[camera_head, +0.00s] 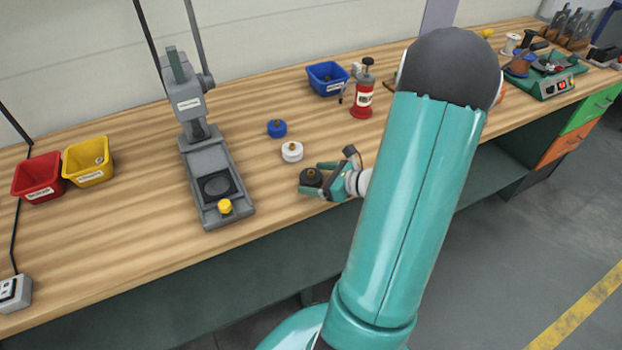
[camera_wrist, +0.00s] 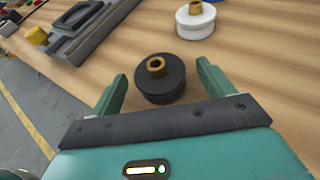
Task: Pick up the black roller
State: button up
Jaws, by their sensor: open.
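The black roller (camera_wrist: 160,82) is a short black disc with a brass hub on top. It stands upright on the wooden bench, near the front edge. It also shows in the head view (camera_head: 310,178), partly covered by my gripper. My gripper (camera_wrist: 158,86) is open, with one finger on each side of the roller. A small gap shows between each finger and the roller in the wrist view. In the head view my gripper (camera_head: 318,180) reaches in from the right, low over the bench.
A white roller (camera_head: 292,152) and a blue roller (camera_head: 277,128) stand behind the black one. A grey press (camera_head: 205,150) stands to the left. A red bottle (camera_head: 363,98) and a blue bin (camera_head: 327,78) are farther back. The bench's front edge (camera_head: 265,232) is close.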

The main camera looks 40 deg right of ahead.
jog(key=shift+w, duration=0.15)
jog(key=shift+c, duration=0.2)
jog(key=c, duration=1.4)
jog(key=shift+r, duration=0.1)
jog(key=shift+c, duration=0.2)
